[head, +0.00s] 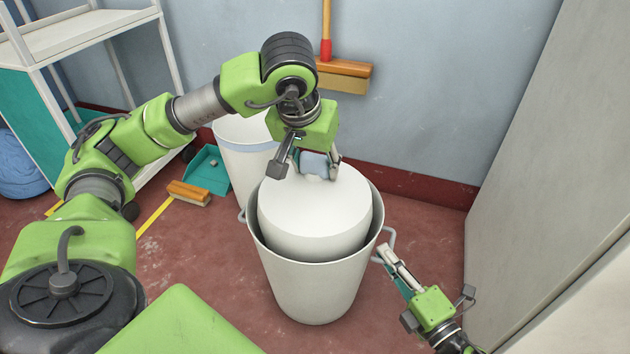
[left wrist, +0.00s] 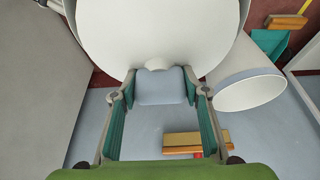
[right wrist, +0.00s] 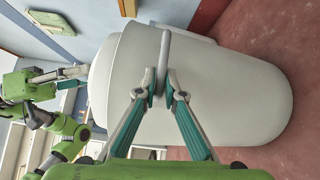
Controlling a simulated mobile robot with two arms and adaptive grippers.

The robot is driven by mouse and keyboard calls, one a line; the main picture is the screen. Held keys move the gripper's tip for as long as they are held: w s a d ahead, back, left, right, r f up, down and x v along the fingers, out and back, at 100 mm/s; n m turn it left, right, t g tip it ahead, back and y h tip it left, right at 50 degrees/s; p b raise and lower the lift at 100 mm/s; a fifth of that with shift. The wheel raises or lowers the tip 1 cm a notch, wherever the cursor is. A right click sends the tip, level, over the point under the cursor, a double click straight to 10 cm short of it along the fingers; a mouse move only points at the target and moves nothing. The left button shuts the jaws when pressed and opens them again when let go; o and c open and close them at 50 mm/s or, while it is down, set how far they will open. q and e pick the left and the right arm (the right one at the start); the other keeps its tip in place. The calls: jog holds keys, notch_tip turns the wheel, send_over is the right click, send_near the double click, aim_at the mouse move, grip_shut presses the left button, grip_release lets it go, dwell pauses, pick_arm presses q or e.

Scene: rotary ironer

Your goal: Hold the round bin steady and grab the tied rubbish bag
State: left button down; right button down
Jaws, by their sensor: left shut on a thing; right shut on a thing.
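The round bin (head: 312,292) is pale grey and stands upright on the floor, with a loop handle on each side. The white rubbish bag (head: 315,215) sits inside it, its rounded top above the rim. Its blue-grey tied top (head: 314,165) is between the fingers of my left gripper (head: 305,168), which is shut on it; the left wrist view shows this tied top (left wrist: 162,86) too. My right gripper (head: 385,256) is shut on the bin's right handle (head: 390,238). The handle also shows between its fingertips in the right wrist view (right wrist: 164,62). The bag's lower part is hidden.
A second white bin (head: 243,160) stands close behind. A teal dustpan (head: 207,170) and a hand brush (head: 190,194) lie to its left. A broom (head: 343,72) is against the wall. A shelf trolley (head: 85,25) stands at left, a grey panel (head: 550,150) at right.

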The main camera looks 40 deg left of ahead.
pick_arm(q)
notch_tip(320, 180, up, 5)
jog(key=shift+r, duration=0.1)
pick_arm(e)
jog(key=shift+f, duration=0.15)
jog(key=c, duration=2)
grip_release()
jog(key=shift+c, duration=0.2)
jog(key=shift+d, duration=0.15)
jog(key=v, duration=1.1)
jog(key=shift+s+d, duration=0.25)
jog(key=shift+d, duration=0.1)
